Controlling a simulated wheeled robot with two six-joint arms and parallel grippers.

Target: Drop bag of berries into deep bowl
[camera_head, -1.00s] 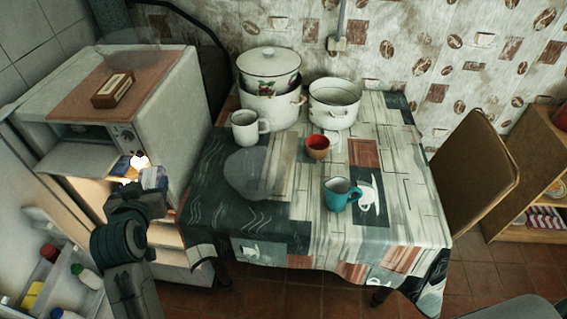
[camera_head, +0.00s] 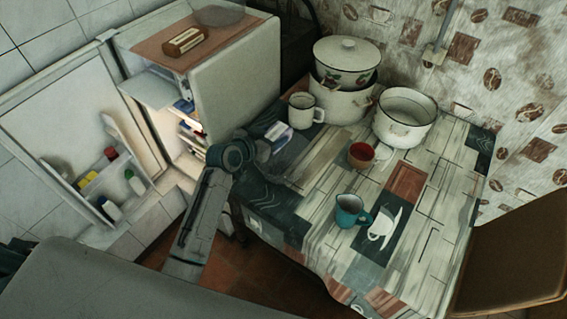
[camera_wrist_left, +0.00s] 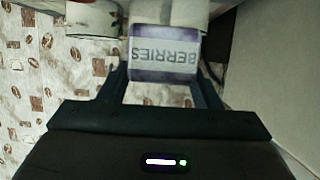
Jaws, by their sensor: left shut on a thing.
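The bag of berries (camera_head: 279,131) is a small white and purple packet; its label reads BERRIES upside down in the left wrist view (camera_wrist_left: 165,55). My left gripper (camera_head: 266,143) is shut on it, over the left edge of the table, in front of the white mug. Its fingers flank the packet in the left wrist view (camera_wrist_left: 162,82). An open white enamel pot (camera_head: 404,133) stands at the back of the table, and a small red bowl (camera_head: 361,155) stands nearer. I cannot tell which vessel is the deep bowl. My right gripper is out of view.
A white mug (camera_head: 302,110) and a lidded pot stacked on a white pot (camera_head: 341,103) stand at the back left of the table. A teal mug (camera_head: 349,210) stands near the front. The fridge (camera_head: 232,95) is open at left, with a translucent bowl (camera_head: 219,15) on top.

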